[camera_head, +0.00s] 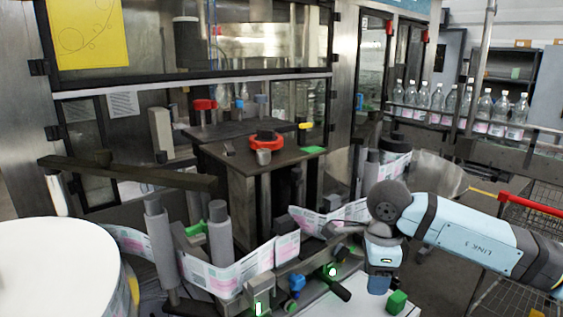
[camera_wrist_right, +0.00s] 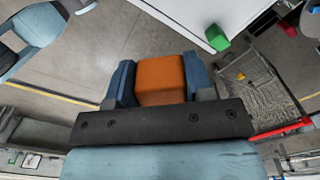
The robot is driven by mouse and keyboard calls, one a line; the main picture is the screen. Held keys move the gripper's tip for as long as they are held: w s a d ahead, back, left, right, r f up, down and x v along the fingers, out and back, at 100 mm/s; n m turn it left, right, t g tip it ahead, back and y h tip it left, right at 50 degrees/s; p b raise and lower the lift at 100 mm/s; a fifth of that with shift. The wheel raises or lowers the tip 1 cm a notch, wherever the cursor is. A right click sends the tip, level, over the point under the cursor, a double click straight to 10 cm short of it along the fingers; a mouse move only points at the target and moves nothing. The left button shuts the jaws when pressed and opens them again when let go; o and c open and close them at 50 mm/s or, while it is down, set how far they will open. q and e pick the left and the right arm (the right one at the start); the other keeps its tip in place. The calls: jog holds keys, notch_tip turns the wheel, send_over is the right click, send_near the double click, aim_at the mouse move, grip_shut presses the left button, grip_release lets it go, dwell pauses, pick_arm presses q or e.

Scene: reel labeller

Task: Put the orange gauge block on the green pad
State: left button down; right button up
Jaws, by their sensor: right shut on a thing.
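The orange gauge block (camera_wrist_right: 160,80) sits between the two blue fingers of my right gripper (camera_wrist_right: 154,82), which is shut on it. In the head view my right gripper (camera_head: 379,284) hangs at the lower right, pointing down, and I cannot make out the block there. A flat green pad (camera_head: 313,150) lies on the right part of the dark table top, behind and to the left of my right gripper and apart from it. My left gripper is not in view.
A green block (camera_head: 397,302) stands on a white surface just right of my right gripper; it also shows in the wrist view (camera_wrist_right: 217,38). A red ring-shaped part (camera_head: 266,142) sits on the dark table (camera_head: 225,158). Grey rollers (camera_head: 220,232) and a label web (camera_head: 240,272) stand in front.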

jog(key=n, duration=0.2)
jog(key=d+n+p, duration=0.1)
jog(key=n, duration=0.1)
jog(key=s+d+n, duration=0.1)
jog(key=n, duration=0.1)
jog(key=shift+r+n+p, duration=0.1)
jog(key=shift+n+p, duration=0.3)
jog(key=d+n+p, duration=0.1)
jog(key=n, duration=0.3)
jog(key=s+d+n+p, duration=0.1)
jog(key=n, duration=0.3)
jog(key=s+d+n+p, duration=0.1)
jog(key=n, duration=0.4)
jog(key=shift+s+d, duration=0.15)
jog(key=shift+d, duration=0.05)
jog(key=shift+f, duration=0.2)
